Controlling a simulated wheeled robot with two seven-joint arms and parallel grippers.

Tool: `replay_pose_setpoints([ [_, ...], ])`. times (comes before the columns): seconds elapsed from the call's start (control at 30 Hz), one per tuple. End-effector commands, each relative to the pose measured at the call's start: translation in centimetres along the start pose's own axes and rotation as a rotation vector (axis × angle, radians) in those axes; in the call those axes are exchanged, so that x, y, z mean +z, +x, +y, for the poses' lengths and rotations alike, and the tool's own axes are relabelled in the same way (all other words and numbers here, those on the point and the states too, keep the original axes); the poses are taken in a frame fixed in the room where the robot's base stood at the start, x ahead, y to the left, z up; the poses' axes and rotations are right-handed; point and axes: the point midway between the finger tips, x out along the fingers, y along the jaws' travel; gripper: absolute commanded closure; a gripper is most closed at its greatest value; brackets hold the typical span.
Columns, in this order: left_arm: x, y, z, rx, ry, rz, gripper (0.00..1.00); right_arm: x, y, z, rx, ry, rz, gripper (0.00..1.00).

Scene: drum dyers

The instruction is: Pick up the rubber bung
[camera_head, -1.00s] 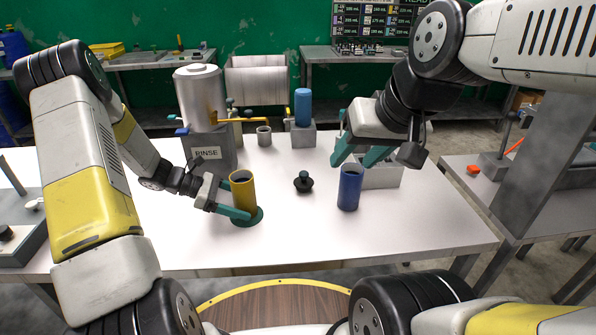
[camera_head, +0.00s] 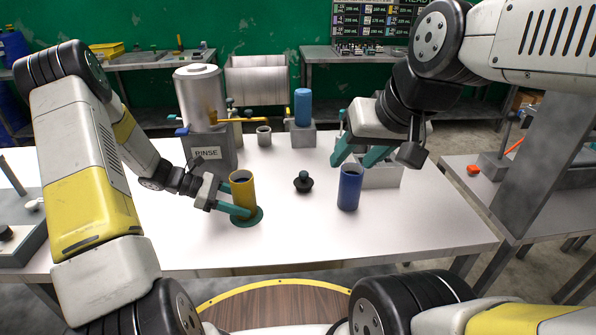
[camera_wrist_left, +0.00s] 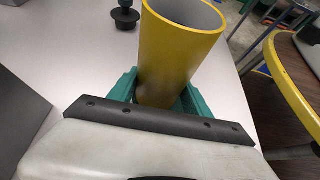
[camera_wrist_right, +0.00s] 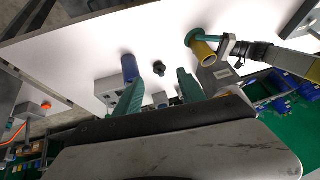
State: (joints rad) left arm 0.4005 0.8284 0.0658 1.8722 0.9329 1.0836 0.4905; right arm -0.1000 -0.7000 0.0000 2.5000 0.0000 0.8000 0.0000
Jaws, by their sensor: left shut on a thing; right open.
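The black rubber bung (camera_head: 303,182) stands on the white table between a yellow cylinder and a blue cylinder. It also shows in the left wrist view (camera_wrist_left: 125,17) and in the right wrist view (camera_wrist_right: 159,68). My right gripper (camera_head: 357,156) is open and empty above the table, to the right of and behind the bung. The blue cylinder (camera_head: 349,187) stands below it.
A grey box labelled RINSE (camera_head: 208,153) with a metal tank (camera_head: 201,93) stands at the back left. A light grey box (camera_head: 384,176) is behind the blue cylinder. The table front (camera_head: 310,235) is clear.

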Motion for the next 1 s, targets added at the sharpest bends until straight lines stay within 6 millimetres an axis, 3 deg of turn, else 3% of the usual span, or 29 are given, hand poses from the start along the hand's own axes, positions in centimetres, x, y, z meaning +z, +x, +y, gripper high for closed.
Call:
replay_pose_setpoints([
  [0.1,0.0,0.0,0.0,0.000,0.000,0.000,0.72,0.0,0.0,0.0,0.000,0.000,0.000,0.47],
  [0.2,0.0,0.0,0.0,0.000,0.000,0.000,0.72,-0.4,0.4,-0.3,-0.010,0.002,0.004,0.47],
  [0.37,0.0,0.0,0.0,0.000,0.000,0.000,0.72,-2.7,2.8,-1.9,-0.062,0.021,0.032,0.47],
  [0.7,0.0,0.0,0.0,0.000,0.000,0.000,0.72,-9.6,12.6,-6.3,-0.154,0.153,0.154,0.47],
  [1.0,0.0,0.0,0.0,0.000,0.000,0.000,0.72,-11.9,21.9,-7.3,-0.071,0.268,0.271,0.47],
])
